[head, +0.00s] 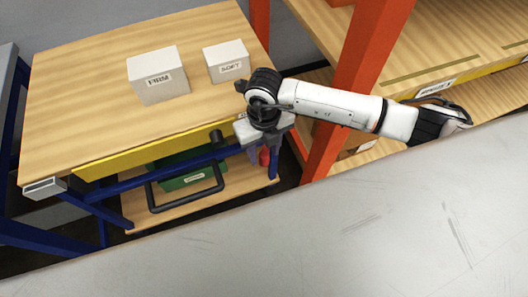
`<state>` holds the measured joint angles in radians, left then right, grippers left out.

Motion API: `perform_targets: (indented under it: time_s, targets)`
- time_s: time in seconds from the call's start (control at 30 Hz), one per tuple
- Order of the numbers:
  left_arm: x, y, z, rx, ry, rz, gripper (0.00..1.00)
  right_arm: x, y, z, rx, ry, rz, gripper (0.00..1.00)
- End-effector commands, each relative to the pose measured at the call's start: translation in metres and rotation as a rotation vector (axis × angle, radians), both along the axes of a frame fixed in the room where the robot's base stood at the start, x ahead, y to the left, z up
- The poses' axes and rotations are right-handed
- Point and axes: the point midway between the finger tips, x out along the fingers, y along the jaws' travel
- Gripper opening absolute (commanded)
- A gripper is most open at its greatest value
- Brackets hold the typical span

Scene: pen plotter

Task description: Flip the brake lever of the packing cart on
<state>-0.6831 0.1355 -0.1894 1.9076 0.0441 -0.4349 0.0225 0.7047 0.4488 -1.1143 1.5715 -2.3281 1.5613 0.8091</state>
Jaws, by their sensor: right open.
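The packing cart has a wooden top (85,95), a yellow front strip (120,163) and a blue frame, and it fills the left of the head view. A small red part (265,157) shows at the cart's right front, just below my right gripper. It may be the brake lever, but its shape and position are mostly hidden by the gripper. My right gripper (264,148) points down at the cart's right front corner and is open. I cannot tell whether it touches the red part. My left gripper is out of view.
Two white boxes, FIRM (165,92) and SOFT (227,65), stand on the cart top. A black handle loop (190,203) juts out in front of a green bin (185,178) on the lower shelf. An orange-posted rack (350,80) stands right; a grey surface (330,235) fills the foreground.

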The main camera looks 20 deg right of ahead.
Motion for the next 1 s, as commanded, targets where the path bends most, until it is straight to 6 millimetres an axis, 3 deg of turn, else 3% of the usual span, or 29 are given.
perform_targets:
  time_s: [0.2,0.47,0.73,1.0]
  targets:
    - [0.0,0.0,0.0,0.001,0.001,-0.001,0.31,0.0,0.0,-0.017,0.001,0.001,0.0,0.42]
    - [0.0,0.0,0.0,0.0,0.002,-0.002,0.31,0.0,0.0,-0.018,0.001,0.0,0.001,0.42]
    - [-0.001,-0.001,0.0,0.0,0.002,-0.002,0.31,0.0,0.001,-0.018,0.002,0.0,0.0,0.0]
    - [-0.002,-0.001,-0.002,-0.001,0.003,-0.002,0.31,0.002,-0.002,-0.018,0.002,-0.001,0.004,0.0]
